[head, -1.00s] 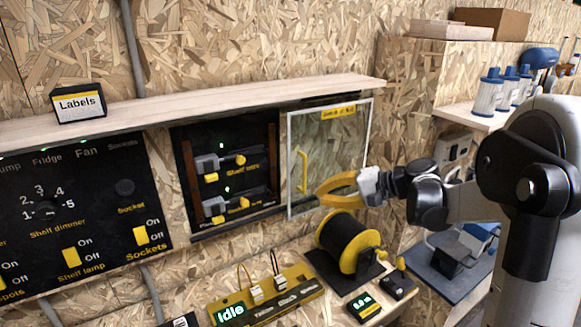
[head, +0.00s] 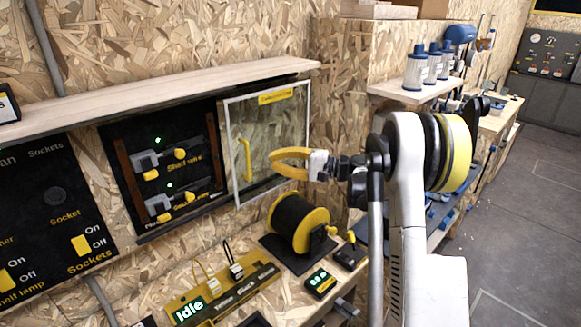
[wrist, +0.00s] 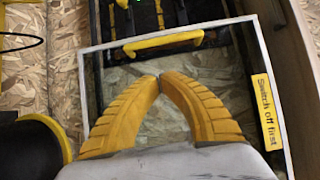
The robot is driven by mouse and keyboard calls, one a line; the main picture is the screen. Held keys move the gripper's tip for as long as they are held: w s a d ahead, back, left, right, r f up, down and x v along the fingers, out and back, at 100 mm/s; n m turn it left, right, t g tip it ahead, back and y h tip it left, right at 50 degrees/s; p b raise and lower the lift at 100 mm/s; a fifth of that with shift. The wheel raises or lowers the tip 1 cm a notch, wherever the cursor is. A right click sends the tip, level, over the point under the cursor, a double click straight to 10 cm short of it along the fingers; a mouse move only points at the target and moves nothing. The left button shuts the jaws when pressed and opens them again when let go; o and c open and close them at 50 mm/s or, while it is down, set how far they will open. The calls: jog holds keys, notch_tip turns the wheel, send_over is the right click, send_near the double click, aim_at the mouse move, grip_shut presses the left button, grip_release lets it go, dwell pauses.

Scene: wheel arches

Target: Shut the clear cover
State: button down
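The clear cover (head: 285,125) is a see-through pane in a pale frame, standing to the right of the dark panel with two grey-and-yellow switch units. Those units (head: 165,180) are uncovered. The cover's yellow upright handle (head: 245,158) is near its left edge. My gripper (head: 271,163) is in front of the cover, just right of the handle. In the wrist view, the yellow fingertips (wrist: 159,78) meet with nothing between them. The handle (wrist: 163,42) shows beyond the tips, with a gap in the picture; depth is hard to judge.
A wooden shelf (head: 130,105) runs above the panel and cover. Below stand a black-and-yellow cable reel (head: 297,222) and a yellow terminal strip (head: 225,292) reading "Idle". A ledge with blue-topped bottles (head: 415,68) is to the right.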

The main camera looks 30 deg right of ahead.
jog(key=a, duration=0.2)
jog(key=a+b, duration=0.1)
jog(key=a, duration=0.1)
jog(key=shift+w+a, duration=0.2)
jog(key=shift+a, duration=0.2)
jog(key=s+a, duration=0.4)
jog(key=a, duration=1)
jog(key=s+a+b, duration=0.1)
jog(key=s+a, duration=0.3)
jog(key=a, duration=1)
jog(key=shift+s+a, duration=0.15)
jog(key=shift+a, duration=0.25)
jog(key=shift+d+b, duration=0.15)
jog(key=shift+b, duration=0.15)
